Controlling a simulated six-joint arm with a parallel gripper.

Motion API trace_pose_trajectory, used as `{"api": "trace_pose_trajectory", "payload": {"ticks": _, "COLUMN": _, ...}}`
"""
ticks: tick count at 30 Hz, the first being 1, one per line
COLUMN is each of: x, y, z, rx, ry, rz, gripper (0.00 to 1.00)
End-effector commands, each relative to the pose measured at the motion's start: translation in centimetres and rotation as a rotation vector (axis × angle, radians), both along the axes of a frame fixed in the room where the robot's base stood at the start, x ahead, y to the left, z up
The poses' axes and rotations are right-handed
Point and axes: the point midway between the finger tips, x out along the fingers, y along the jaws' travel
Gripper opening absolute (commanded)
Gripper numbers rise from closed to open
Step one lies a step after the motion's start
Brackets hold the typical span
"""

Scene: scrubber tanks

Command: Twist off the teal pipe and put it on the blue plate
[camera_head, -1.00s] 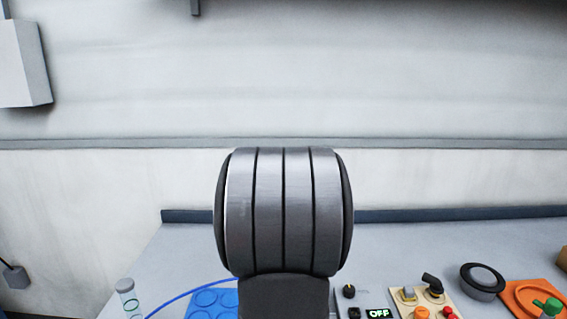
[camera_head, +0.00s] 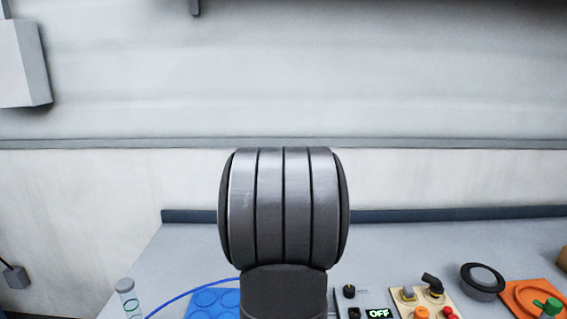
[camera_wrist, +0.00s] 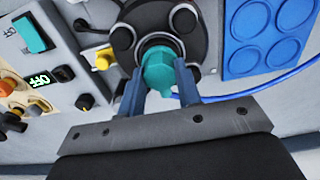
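The teal pipe (camera_wrist: 161,74) shows in the wrist view, seated in a round dark fitting (camera_wrist: 160,28). My gripper (camera_wrist: 160,70) has its two blue-grey fingers on either side of the pipe, with the fingertips very near or touching it. I cannot tell whether they are closed on it. In the head view my arm hides the pipe and gripper. The blue plate (camera_wrist: 268,38), with round recesses, is at the upper right of the wrist view. It also shows in the head view (camera_head: 217,306), left of my arm, and looks empty where visible.
A panel with an OFF display (camera_head: 379,314) and a beige block of knobs (camera_head: 409,309) stand right of my arm. Farther right are a dark ring (camera_head: 482,280) and an orange tray (camera_head: 520,290). A blue cable (camera_wrist: 240,95) runs beside the plate. A clear tube (camera_head: 127,297) stands at left.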

Motion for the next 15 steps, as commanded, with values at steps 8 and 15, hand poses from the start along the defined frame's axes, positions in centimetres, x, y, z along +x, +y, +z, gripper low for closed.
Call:
{"api": "trace_pose_trajectory", "payload": {"ticks": 8, "x": 0.01, "y": -0.02, "z": 0.02, "rx": 0.000, "ry": -0.001, "rz": 0.120, "gripper": 0.00}}
{"api": "trace_pose_trajectory", "payload": {"ticks": 15, "x": 0.02, "y": -0.02, "z": 0.03, "rx": -0.001, "ry": -0.001, "rz": 0.136, "gripper": 0.00}}
